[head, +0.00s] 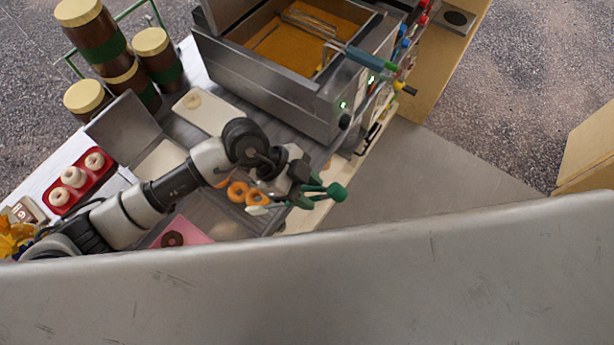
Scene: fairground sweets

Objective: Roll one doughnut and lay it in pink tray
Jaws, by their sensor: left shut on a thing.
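My left gripper (300,178) reaches in over the metal counter and is shut on a green-ended tool (336,192), which looks like tongs. Two plain orange-brown doughnuts, one (237,192) and another (257,196), lie beside the gripper, to its left. I cannot tell whether the tool touches them. The pink tray (196,232) lies lower left, partly hidden by my arm and the grey edge in front, with a dark brown doughnut (172,239) on it. A shallow metal container (118,125) with pale contents (162,160) is partly behind my arm. My right gripper is not in view.
A fryer (285,85) with orange oil and a basket stands at the back. A pale board (208,112) bears one pale doughnut (192,100). Several lidded jars (100,38) stand upper left. A large grey surface (320,285) blocks the foreground.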

